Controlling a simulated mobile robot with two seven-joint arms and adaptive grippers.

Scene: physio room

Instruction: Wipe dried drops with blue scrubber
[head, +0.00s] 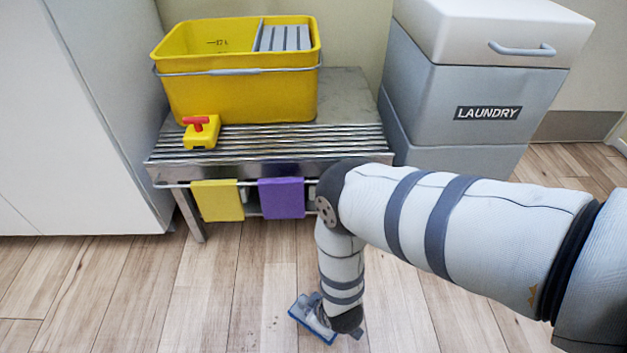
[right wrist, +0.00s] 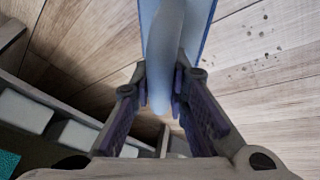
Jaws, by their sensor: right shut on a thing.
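The blue scrubber (head: 298,310) is at the floor below the bench's front in the head view. My right gripper (head: 320,318) is shut on its pale handle, which also shows between the fingers in the right wrist view (right wrist: 164,45). I cannot tell whether the scrubber's underside touches the floor. Dried drops (right wrist: 262,48), small dark specks, lie on the wooden floor to the right of the scrubber in the right wrist view. In the head view they are faint specks (head: 273,322) just left of the scrubber. My left gripper is not in view.
A metal slatted bench (head: 270,142) carries a yellow bucket (head: 240,98) and a yellow block with a red handle (head: 201,132). Yellow (head: 217,200) and purple (head: 281,198) cloths hang on its front rail. A laundry bin (head: 470,95) stands right. Floor at front left is clear.

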